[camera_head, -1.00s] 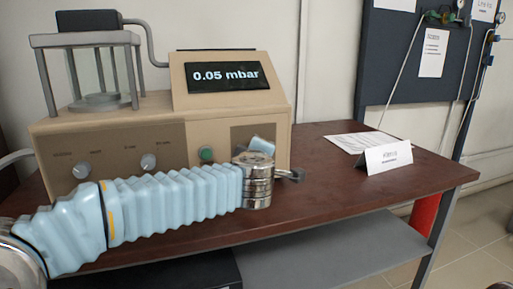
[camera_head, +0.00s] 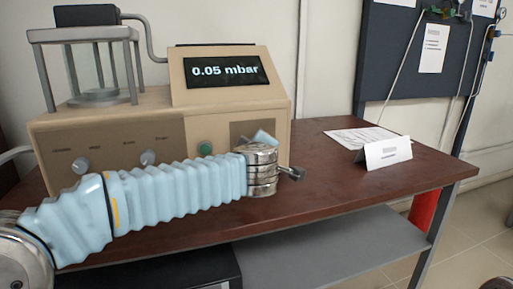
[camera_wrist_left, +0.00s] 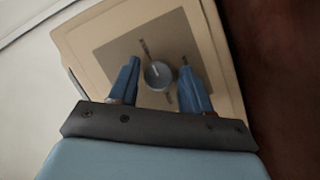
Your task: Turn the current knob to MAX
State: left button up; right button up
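A round grey-blue knob (camera_wrist_left: 158,75) sits on a grey panel (camera_wrist_left: 110,52) in the left wrist view, with dark marks on the panel around it. My left gripper (camera_wrist_left: 160,67) is open, one blue finger on each side of the knob. Gaps show between the fingers and the knob. In the head view my left gripper (camera_head: 264,137) is at the right front panel of the beige machine (camera_head: 190,97); my wrist hides that knob. The knob's setting is not readable. My right gripper is not in view.
The machine has two grey knobs (camera_head: 148,157) and a green button (camera_head: 205,147) left of my gripper. Its display (camera_head: 225,73) reads 0.05 mbar.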

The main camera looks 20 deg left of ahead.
pick_arm(q)
jog(key=shift+o, duration=0.6)
jog(key=v, duration=1.3)
jog(key=shift+s, duration=0.4)
jog(key=shift+d, duration=0.1)
